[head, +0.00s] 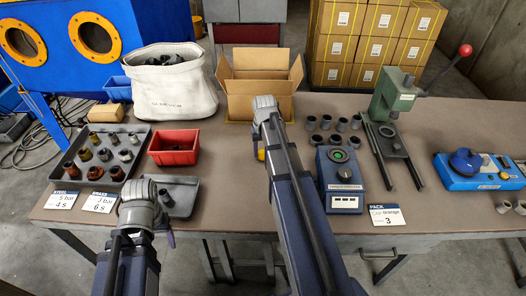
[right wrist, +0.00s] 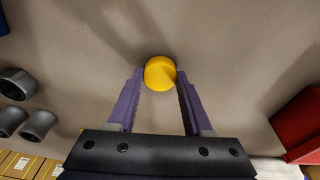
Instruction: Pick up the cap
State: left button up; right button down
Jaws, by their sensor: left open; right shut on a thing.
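A round yellow cap (right wrist: 160,71) sits between the two purple fingertips of my right gripper (right wrist: 160,84) in the right wrist view. The fingers touch it on both sides and are shut on it. In the head view a bit of the yellow cap (head: 261,154) shows beside my right gripper (head: 264,145), in front of the cardboard box; my arm hides the rest. I cannot tell whether the cap touches the table. My left gripper (head: 150,215) is open over the front left of the table; its fingers are mostly hidden.
An open cardboard box (head: 258,100) and a white sack (head: 168,90) stand behind. A red bin (head: 174,147), a dark tray of fittings (head: 135,172) and a small grey tray (head: 187,198) lie left. A blue device (head: 340,185), grey cups and a green press (head: 393,95) stand right.

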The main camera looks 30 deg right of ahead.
pick_arm(q)
notch_tip(320, 180, up, 9)
jog(key=p, duration=0.9)
jog(key=shift+r, duration=0.2)
